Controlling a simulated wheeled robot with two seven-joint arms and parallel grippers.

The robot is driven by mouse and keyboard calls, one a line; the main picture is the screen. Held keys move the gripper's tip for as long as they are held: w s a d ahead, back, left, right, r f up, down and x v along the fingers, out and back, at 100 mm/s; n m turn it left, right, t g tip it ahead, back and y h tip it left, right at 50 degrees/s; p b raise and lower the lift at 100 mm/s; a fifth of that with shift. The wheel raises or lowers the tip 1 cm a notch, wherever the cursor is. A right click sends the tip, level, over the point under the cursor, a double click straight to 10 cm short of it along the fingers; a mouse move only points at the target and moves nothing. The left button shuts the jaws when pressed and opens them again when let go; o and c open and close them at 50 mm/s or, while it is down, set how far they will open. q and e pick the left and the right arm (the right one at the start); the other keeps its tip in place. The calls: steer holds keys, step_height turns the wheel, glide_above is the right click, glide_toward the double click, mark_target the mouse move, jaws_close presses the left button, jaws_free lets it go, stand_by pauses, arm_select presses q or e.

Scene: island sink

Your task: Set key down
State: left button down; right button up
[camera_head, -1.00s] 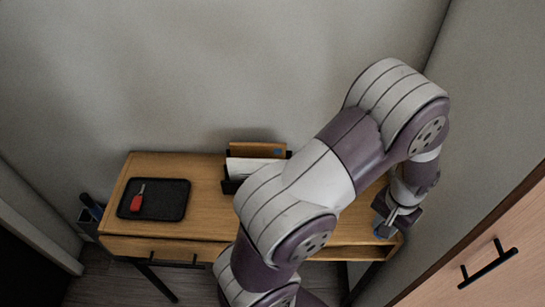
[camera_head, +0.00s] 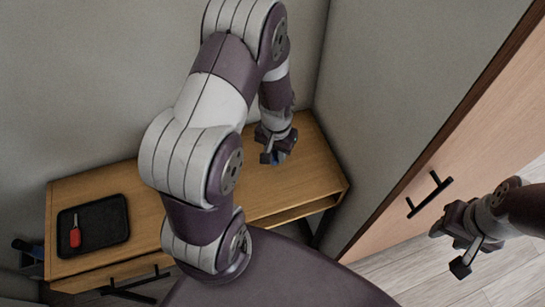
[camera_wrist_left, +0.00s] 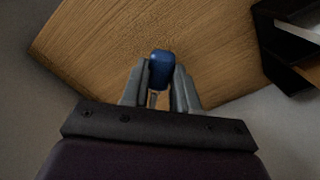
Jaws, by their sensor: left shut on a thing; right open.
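My left gripper (camera_head: 276,152) is shut on a blue-headed key (camera_wrist_left: 161,70), with its metal part between the fingers in the left wrist view. It is over the right part of the wooden desk (camera_head: 312,165); whether the key touches the top cannot be told. A second, red-headed key (camera_head: 75,236) lies in a black tray (camera_head: 105,222) on the desk's left part. My right gripper (camera_head: 466,258) is open and empty, off to the right of the desk.
A wooden cabinet door with a black handle (camera_head: 430,195) stands at the right. A small dark bin (camera_head: 30,255) is left of the desk. Bare wood surrounds the left gripper.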

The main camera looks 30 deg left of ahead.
arm_select(q)
steer(key=shift+a+f, duration=0.2)
steer(key=shift+a, duration=0.1)
step_height(320, 180, down, 4)
steer(key=shift+a+f, duration=0.1)
steer(key=shift+a, duration=0.05)
steer(key=shift+f, duration=0.1)
steer(key=c, duration=0.9)
jaws_free()
steer(key=shift+o, duration=0.2)
